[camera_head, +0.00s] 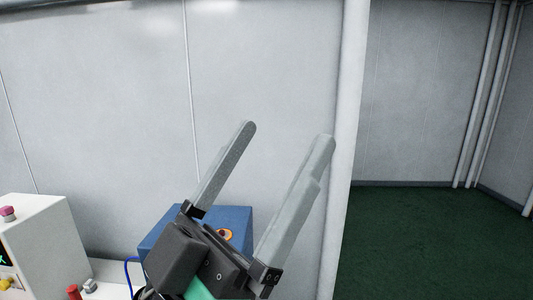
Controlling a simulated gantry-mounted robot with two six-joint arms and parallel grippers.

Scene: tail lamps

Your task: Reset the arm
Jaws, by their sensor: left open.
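My left gripper (283,138) is in the lower middle of the head view, close to the camera. Its two long grey fingers point up and to the right. They are spread apart with nothing between them, so it is open. My right gripper is not in view. No tail lamp can be made out.
A blue box (238,217) is partly hidden behind my left gripper. A white control box (48,235) with a red button (8,213) stands at the lower left. A pale wall (110,100) is behind. Green floor (430,240) lies clear at right, past a white post (349,120).

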